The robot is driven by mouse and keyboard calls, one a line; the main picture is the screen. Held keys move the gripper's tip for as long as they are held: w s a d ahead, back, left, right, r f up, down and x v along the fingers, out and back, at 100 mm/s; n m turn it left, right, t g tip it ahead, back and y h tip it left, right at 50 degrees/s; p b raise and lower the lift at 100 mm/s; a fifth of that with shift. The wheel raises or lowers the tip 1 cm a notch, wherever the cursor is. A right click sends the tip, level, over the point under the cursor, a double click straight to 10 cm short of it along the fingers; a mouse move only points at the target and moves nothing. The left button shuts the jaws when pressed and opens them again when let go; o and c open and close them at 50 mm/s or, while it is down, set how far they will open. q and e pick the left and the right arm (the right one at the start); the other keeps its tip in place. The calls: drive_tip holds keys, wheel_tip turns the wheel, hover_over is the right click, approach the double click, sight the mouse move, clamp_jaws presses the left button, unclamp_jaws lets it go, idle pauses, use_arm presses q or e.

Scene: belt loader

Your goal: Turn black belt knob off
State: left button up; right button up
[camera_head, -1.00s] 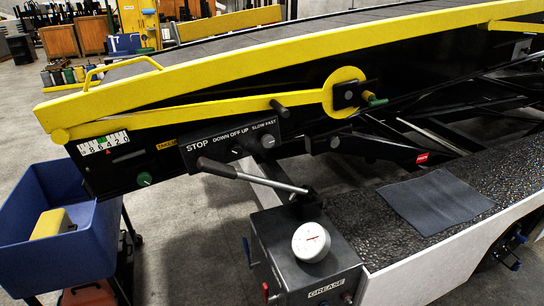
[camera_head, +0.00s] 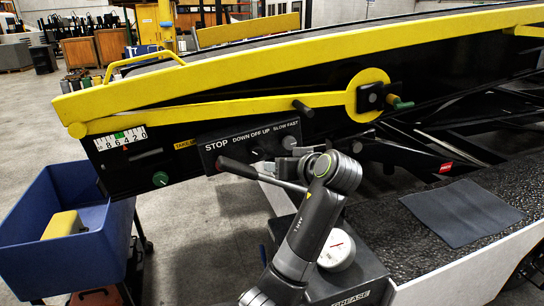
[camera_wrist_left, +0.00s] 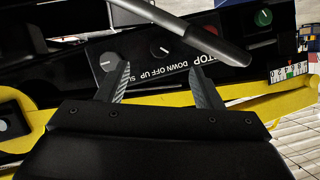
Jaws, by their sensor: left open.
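The black control panel (camera_head: 222,150) on the belt's side carries the words STOP, DOWN OFF UP and SLOW FAST. The black belt knob (camera_wrist_left: 163,48) sits by DOWN OFF UP, with a slanting white pointer line; in the head view it is small and dark. A grey-faced knob (camera_wrist_left: 108,62) sits by SLOW FAST. My left gripper (camera_wrist_left: 160,73) is open and empty in the left wrist view, fingers apart in front of the panel, with the black knob showing between and beyond them. In the head view its fingers are hard to make out. My right gripper does not show.
A lever (camera_head: 238,167) with a dark grip crosses in front of the panel, close to my left gripper. A green knob (camera_head: 160,179) is lower left. A blue bin (camera_head: 45,235) is at left.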

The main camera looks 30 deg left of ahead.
use_arm(q)
wheel_tip(320, 180, up, 2)
drive_tip(key=p, duration=0.3)
approach(258, 153)
drive_tip(key=shift+n, duration=0.3)
drive_tip(key=x, duration=0.7)
drive_tip(key=shift+w+a+f, duration=0.2)
drive_tip(key=shift+a, duration=0.1)
drive_tip(key=shift+w+a+f, duration=0.35)
drive_tip(key=shift+a, duration=0.2)
drive_tip(key=c, duration=1)
